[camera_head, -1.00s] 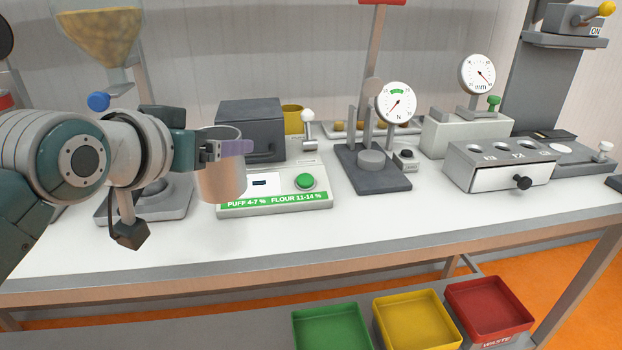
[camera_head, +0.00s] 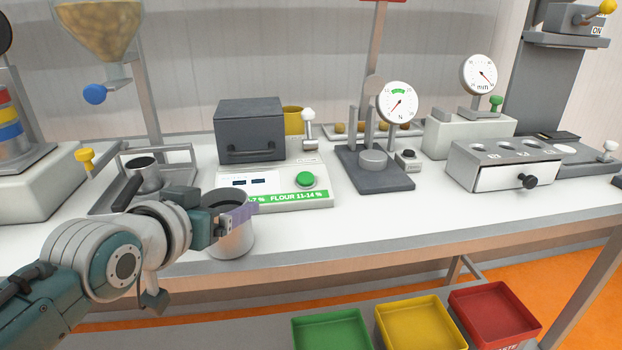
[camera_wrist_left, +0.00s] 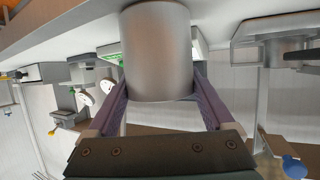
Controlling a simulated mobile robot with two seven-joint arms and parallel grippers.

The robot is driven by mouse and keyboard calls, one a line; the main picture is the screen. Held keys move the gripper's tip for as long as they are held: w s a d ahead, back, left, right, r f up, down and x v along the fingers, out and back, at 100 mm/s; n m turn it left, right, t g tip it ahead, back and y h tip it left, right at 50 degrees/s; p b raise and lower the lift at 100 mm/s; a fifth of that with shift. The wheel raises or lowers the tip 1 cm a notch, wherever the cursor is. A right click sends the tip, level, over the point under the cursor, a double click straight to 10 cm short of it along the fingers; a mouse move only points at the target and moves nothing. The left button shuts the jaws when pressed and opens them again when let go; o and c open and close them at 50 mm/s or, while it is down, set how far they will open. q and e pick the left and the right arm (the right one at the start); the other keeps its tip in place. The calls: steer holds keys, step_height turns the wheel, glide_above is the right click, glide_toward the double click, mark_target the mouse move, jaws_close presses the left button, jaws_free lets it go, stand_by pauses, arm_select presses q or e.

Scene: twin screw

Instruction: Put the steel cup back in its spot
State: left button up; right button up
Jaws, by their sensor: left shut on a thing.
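The steel cup (camera_head: 236,241) is upright at the front left of the white bench, in front of the moisture meter with the green button. My left gripper (camera_head: 237,215) is shut on the cup, its purple fingers on either side of the wall near the rim. In the left wrist view the cup (camera_wrist_left: 157,52) fills the space between the fingers (camera_wrist_left: 160,95). The cup's base is at or just above the bench top; I cannot tell if it touches. My right gripper is not in view.
The meter (camera_head: 285,188) stands right behind the cup. A grey tray with a small dark-mouthed cup (camera_head: 146,178) is behind my left arm. A hopper (camera_head: 103,30) hangs at the upper left.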

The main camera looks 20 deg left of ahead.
arm_select(q)
steer(key=o, duration=1.3)
steer(key=shift+f, duration=0.1)
steer(key=shift+s+r, duration=0.1)
steer(key=shift+r, duration=0.15)
steer(key=p+v, duration=0.3)
steer(key=v, duration=0.8)
steer(key=s+d+f+m+g+h, duration=0.1)
steer(key=s+d+g, duration=0.3)
steer(key=s, duration=0.4)
steer(key=s+d+f+m+g+h, duration=0.1)
steer(key=s+d+g, duration=0.3)
steer(key=s, duration=0.4)
steer(key=shift+s+d+f+m+g, duration=0.25)
steer(key=shift+s+f+m+g, duration=0.15)
steer(key=shift+f+m+g, duration=0.4)
steer(key=shift+r, duration=0.1)
